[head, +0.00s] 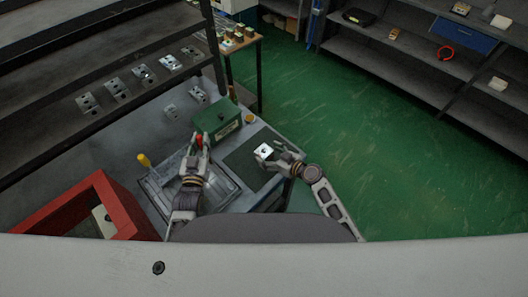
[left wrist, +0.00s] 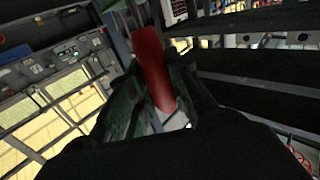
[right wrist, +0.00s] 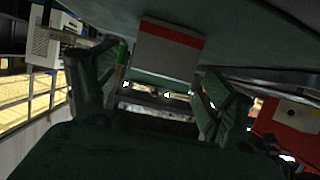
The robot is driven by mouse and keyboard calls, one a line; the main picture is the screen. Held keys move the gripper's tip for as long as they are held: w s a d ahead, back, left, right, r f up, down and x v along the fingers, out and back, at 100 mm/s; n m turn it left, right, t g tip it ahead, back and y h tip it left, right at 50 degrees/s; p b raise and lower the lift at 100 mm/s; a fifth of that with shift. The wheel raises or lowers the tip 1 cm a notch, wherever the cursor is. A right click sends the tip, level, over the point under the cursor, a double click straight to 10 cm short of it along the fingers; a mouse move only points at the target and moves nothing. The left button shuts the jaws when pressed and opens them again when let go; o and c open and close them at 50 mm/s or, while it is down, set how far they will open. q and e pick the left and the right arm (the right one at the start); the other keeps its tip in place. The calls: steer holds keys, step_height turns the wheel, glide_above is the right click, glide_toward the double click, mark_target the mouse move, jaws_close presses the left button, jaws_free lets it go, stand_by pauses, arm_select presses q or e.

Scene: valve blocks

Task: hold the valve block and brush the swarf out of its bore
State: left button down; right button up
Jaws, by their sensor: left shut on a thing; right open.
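The valve block (head: 264,150), a small silvery cube with a dark bore, is at the dark green mat (head: 240,163) in the head view. My right gripper (head: 277,153) is open at the block's right side; I cannot tell whether it touches it. My left gripper (head: 198,142) is shut on a red handle (head: 197,138), apparently the brush, left of the block. The red handle (left wrist: 154,65) also shows between the fingers in the left wrist view; its bristles are not visible.
A green box (head: 217,117) stands behind my left gripper. A shallow tray (head: 222,187) lies under my left arm, with a yellow-handled tool (head: 144,160) near it. A red crate (head: 100,190) stands at the left. Shelves with metal blocks rise behind the bench.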

mark_target(267, 153)
steer(key=shift+x, duration=1.75)
steer(key=c, duration=1.4)
arm_select(q)
steer(key=shift+w+r, duration=0.1)
